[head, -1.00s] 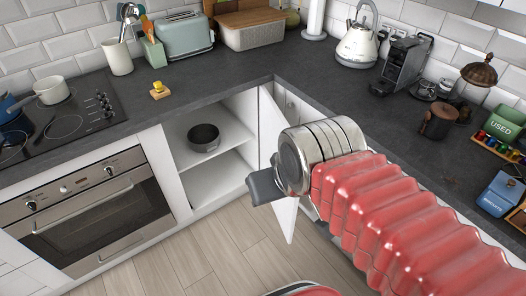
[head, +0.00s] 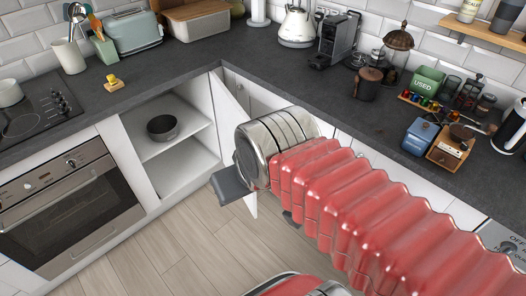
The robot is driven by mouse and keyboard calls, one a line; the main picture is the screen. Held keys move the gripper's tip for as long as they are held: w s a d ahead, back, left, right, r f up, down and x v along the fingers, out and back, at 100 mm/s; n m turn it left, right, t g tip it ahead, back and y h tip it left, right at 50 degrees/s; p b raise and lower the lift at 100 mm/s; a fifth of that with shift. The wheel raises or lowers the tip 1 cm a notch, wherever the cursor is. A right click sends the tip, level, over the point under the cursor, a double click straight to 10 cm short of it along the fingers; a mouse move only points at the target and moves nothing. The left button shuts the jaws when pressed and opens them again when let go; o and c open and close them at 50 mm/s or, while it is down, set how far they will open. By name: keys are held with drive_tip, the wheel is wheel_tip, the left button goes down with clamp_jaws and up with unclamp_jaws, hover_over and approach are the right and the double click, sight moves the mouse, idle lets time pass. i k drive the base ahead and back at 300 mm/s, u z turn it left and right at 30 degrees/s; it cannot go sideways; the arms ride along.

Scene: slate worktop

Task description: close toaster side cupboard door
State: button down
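The cupboard (head: 138,155) below and right of the toaster (head: 133,37) is open, with a dark round pot on its middle shelf. Its white door (head: 227,112) stands swung out from the right side of the opening. My arm's metal wrist covers much of the door, and a lower corner shows below it. My gripper (head: 230,187), a dark grey block at the end of the wrist, is in front of the door in this view. Whether it touches the door is unclear. Its fingers cannot be told apart.
The oven (head: 70,205) is left of the cupboard, under the hob (head: 35,110). The wooden floor (head: 175,250) before the cupboard is clear. White cabinets (head: 265,100) continue right of the door under the worktop, which holds a kettle (head: 297,24) and a coffee machine (head: 336,42).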

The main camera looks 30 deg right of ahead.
sight(229, 114)
drive_tip(key=k, duration=0.85)
drive_tip(key=z, duration=0.55)
drive_tip(key=i, duration=1.4)
drive_tip(key=u, duration=0.5)
drive_tip(key=i, duration=0.6)
drive_tip(key=u, duration=0.5)
